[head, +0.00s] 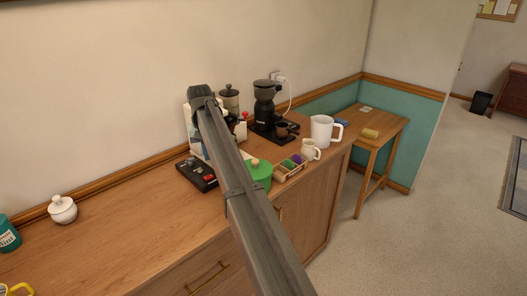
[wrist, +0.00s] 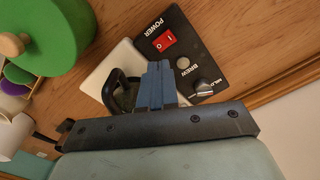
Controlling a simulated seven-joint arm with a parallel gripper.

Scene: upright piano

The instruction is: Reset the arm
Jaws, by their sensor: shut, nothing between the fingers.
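My gripper shows in the wrist view (wrist: 158,68). Its blue fingers are together, with nothing between them. They are above the coffee machine's black control panel (wrist: 207,65), which has a red POWER switch (wrist: 165,41), a BREW button and a knob. I cannot tell whether the fingertips touch anything. The black panel (head: 197,175) shows left of the arm there. The machine's white body (head: 189,127) is partly covered by my arm.
A green round container (head: 262,177), a pod tray (head: 291,171), a cream jug (head: 311,150), a white pitcher (head: 322,131) and a black coffee grinder (head: 265,92) stand right of my arm. A lidded white jar (head: 62,210) stands left. The cabinet top (head: 130,225) between is clear.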

